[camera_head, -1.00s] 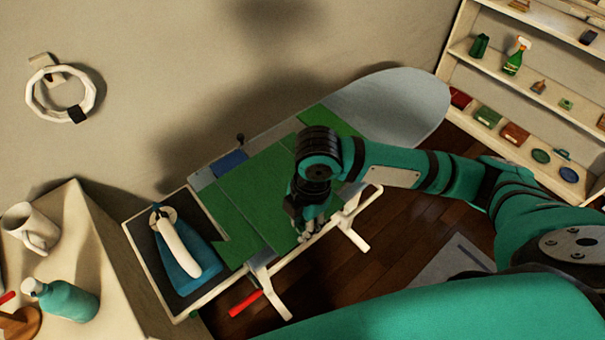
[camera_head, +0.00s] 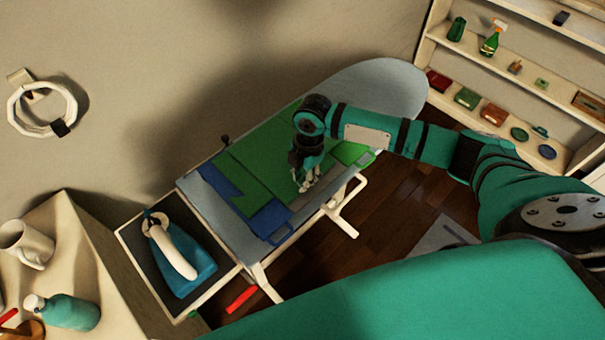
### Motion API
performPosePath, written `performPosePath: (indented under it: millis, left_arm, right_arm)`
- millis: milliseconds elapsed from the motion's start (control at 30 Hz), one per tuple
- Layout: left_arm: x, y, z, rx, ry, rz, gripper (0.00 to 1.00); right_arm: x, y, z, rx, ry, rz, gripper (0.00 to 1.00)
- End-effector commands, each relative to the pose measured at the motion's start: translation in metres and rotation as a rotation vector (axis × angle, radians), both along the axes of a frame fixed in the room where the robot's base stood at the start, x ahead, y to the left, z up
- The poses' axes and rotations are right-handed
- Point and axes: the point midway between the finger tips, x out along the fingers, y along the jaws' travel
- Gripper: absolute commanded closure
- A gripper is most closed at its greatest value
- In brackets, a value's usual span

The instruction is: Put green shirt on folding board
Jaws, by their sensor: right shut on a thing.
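The green shirt (camera_head: 262,172) lies spread on the ironing board, over the blue folding board. The folding board shows as blue parts at the shirt's left edge (camera_head: 218,182) and below its lower edge; the rest is hidden under the cloth. My right gripper (camera_head: 305,185) points down at the shirt's near side and is shut on the green shirt there. The fingers hide the exact pinch. A green piece (camera_head: 352,152) shows right of my wrist; I cannot tell if it is part of the shirt. My left gripper is not in view.
The grey ironing board (camera_head: 375,92) is bare at its far right end. An iron (camera_head: 180,255) rests on the tray at its left end. A side table with a mug (camera_head: 28,246) and a teal bottle (camera_head: 68,311) stands at left. Shelves (camera_head: 500,70) stand at right.

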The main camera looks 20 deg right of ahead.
Motion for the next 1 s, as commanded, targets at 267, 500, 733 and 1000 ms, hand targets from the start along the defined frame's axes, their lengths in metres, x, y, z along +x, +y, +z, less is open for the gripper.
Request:
performPosePath:
  millis: [267, 500, 733, 1000]
  left_arm:
    - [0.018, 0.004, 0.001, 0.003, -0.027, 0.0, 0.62]
    - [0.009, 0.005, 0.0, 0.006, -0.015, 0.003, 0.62]
    - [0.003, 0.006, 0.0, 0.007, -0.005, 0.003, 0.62]
    - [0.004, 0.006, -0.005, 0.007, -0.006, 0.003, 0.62]
  right_arm:
    - [0.001, 0.0, -0.001, 0.001, -0.002, 0.0, 1.0]
    - [0.0, 0.0, -0.002, 0.0, -0.001, -0.001, 0.55]
    - [0.0, 0.0, -0.002, 0.0, -0.001, -0.001, 0.55]
    - [0.002, -0.004, 0.028, 0.0, -0.006, -0.001, 0.55]
